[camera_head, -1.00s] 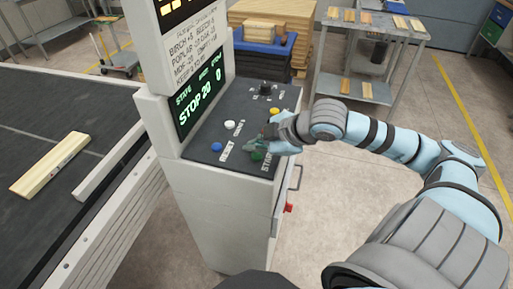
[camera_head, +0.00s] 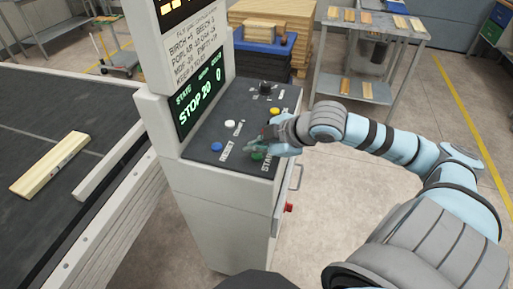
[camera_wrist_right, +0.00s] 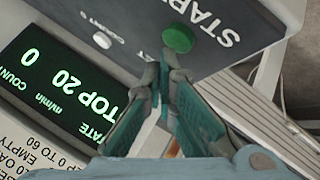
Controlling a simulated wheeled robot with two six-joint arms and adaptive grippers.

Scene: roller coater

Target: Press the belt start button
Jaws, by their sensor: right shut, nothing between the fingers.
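The green start button (camera_head: 257,156) is on the dark sloping panel of the control console, beside the white START lettering. It also shows in the wrist view (camera_wrist_right: 178,39), just beyond the fingertips. My right gripper (camera_head: 251,146) is over the panel close to this button, with its fingers shut and empty. In the wrist view the right fingertips (camera_wrist_right: 168,62) point towards the button, and a gap appears between them and it. I cannot tell the exact height above the panel. My left gripper is not in view.
The panel also has a blue button (camera_head: 216,147), a white button (camera_head: 230,123), a yellow button (camera_head: 275,111) and a black knob (camera_head: 265,88). The green-lit display (camera_head: 200,100) reads STOP 20 0. A board (camera_head: 50,163) lies on the belt at left. A red button (camera_head: 288,208) is on the console's side.

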